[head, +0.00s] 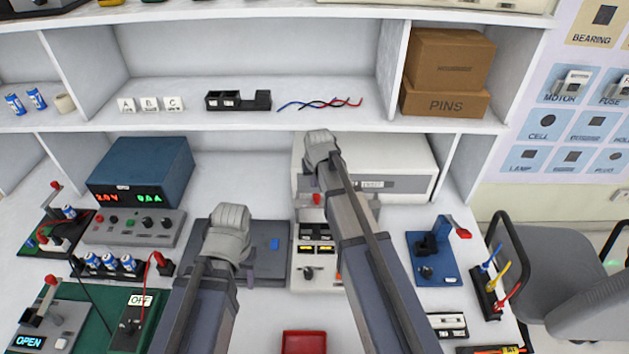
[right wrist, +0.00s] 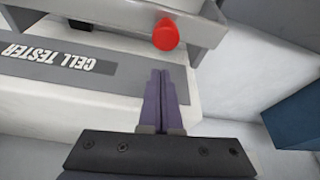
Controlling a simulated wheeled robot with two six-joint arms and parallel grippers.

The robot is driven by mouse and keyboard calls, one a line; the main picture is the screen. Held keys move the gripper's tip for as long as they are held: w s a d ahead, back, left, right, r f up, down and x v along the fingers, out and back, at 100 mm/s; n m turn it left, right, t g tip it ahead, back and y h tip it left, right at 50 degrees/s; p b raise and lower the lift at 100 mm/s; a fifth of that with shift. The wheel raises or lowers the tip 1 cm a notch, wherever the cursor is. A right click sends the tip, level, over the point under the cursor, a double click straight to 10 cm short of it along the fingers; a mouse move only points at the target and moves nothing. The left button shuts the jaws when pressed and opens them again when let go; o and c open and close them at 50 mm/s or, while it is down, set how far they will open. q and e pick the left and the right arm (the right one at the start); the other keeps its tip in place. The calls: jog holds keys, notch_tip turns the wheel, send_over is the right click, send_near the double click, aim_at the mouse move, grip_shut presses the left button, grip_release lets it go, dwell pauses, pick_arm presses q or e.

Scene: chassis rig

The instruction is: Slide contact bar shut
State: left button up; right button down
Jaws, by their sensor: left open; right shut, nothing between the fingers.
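The contact bar (right wrist: 110,22) is a light grey bar across the top of the right wrist view, with a red knob (right wrist: 166,34) on it. It belongs to the white cell tester (right wrist: 25,100). In the head view the red knob (head: 317,199) shows beside my right arm, which hides part of the tester. My right gripper (right wrist: 162,78) is shut and empty, its fingertips near the knob with a gap showing between them in the picture.
The dark grey fixture (head: 268,268) lies left of the tester. A blue power supply (head: 141,172) stands further left. A blue stand (head: 432,262) is on the right. A red tray (head: 304,341) lies at the front. A shelf (head: 300,118) runs behind.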

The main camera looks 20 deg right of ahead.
jog(key=s, duration=0.2)
jog(key=shift+s+a+r, duration=0.1)
jog(key=shift+s+a, duration=0.1)
jog(key=shift+s, duration=0.1)
jog(key=s+a, duration=0.1)
jog(key=s, duration=0.5)
jog(key=shift+s+a, duration=0.2)
jog(key=shift+a, duration=0.2)
